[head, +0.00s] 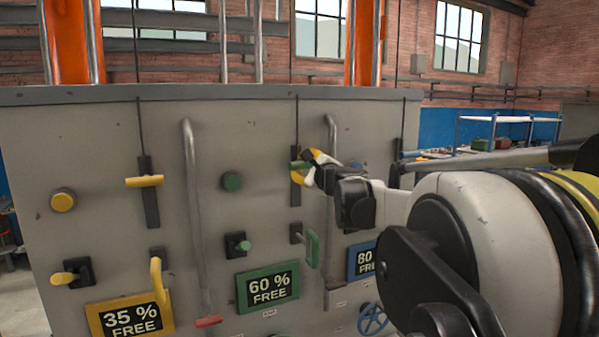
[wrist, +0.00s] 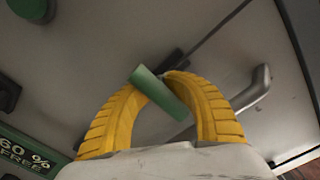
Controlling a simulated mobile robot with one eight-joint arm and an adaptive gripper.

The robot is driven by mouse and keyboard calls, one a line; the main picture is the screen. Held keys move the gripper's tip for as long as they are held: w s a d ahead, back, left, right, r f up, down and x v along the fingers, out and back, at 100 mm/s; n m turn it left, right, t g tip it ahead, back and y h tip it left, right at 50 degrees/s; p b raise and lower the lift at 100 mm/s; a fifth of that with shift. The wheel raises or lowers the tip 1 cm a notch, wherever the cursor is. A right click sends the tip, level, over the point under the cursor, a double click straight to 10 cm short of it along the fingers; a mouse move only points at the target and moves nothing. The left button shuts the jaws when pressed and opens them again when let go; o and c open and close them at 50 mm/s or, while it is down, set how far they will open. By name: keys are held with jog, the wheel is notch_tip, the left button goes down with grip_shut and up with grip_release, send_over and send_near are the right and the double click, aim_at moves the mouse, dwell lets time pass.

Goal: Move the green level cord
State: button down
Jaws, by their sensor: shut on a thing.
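The green level cord hangs as a thin dark line down the grey panel, with a green crossbar handle (head: 298,166) in front of a dark vertical strip. My gripper (head: 312,166) is at this handle, its yellow fingers closed around it. In the wrist view the green handle (wrist: 150,82) lies slantwise between the two curved yellow fingers of my gripper (wrist: 163,84), both ends sticking out. The fingers hide part of the handle in the head view.
A yellow cord handle (head: 145,181) hangs to the left. Grey bent pipes (head: 193,200) stand out from the panel on either side of the green cord. A green button (head: 232,181), a green knob (head: 238,245) and a green "60 % FREE" sign (head: 267,287) are nearby.

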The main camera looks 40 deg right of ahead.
jog(key=c, duration=1.7)
grip_release()
jog(key=o, duration=0.9)
jog(key=shift+s+a+r, duration=0.15)
jog(key=shift+s+r, duration=0.1)
jog(key=shift+s, duration=0.35)
jog(key=shift+w+f, duration=0.15)
jog(key=shift+w, duration=0.2)
jog(key=v, duration=1.2)
jog(key=shift+s, duration=0.1)
